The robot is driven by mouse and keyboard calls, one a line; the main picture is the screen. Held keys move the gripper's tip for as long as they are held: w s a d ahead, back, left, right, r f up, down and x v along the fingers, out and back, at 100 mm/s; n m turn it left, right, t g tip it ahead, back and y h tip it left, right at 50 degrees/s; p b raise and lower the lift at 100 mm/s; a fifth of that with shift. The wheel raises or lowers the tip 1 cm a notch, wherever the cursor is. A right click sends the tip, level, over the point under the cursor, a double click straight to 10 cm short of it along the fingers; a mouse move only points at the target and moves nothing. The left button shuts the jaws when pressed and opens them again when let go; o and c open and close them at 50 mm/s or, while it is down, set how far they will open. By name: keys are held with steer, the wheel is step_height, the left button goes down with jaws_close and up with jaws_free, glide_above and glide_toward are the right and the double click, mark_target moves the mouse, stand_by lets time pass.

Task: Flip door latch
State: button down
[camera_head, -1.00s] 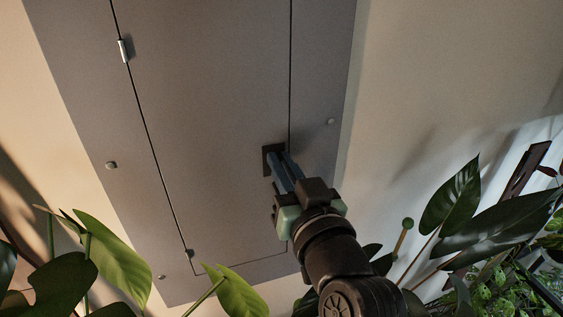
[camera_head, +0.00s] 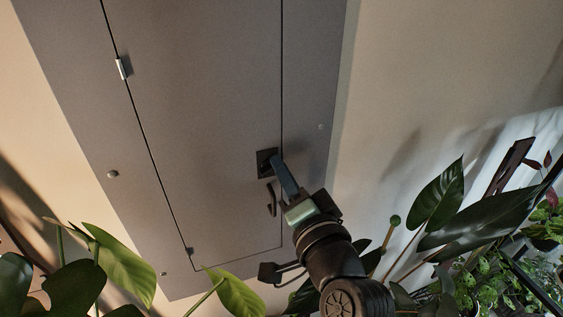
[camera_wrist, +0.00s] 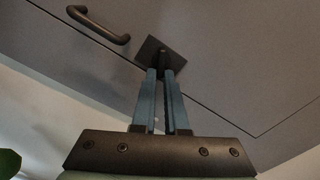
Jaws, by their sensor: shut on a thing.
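The grey door (camera_head: 205,110) is set in a grey surround and looks shut, its seam a thin dark line. The latch has a dark square plate (camera_head: 262,168) near the door's right edge; the plate also shows in the wrist view (camera_wrist: 146,50). A small dark turn piece (camera_wrist: 164,60) stands out from the plate. My gripper (camera_head: 275,160) reaches the latch with its blue fingers. In the wrist view its fingertips (camera_wrist: 165,72) are close together, one on each side of the turn piece, shut on it. The fingers hide part of the latch.
A dark curved pull handle (camera_head: 272,201) sits on the door close below the latch; it also shows in the wrist view (camera_wrist: 100,25). Leafy plants stand at lower left (camera_head: 120,265) and right (camera_head: 470,225). The wall (camera_head: 440,70) right of the door is clear.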

steer(key=m+p, duration=0.1)
steer(key=m, duration=0.1)
steer(key=m+p, duration=0.1)
steer(key=m, duration=0.2)
steer(key=shift+f+m+p, duration=0.3)
steer(key=shift+f+p, duration=0.1)
stand_by(0.4)
steer(key=c, duration=0.9)
jaws_free()
steer(key=shift+c, duration=0.2)
steer(key=shift+d, duration=0.1)
steer(key=b+v, duration=0.5)
steer(key=v, duration=0.8)
steer(key=shift+w+r, duration=0.1)
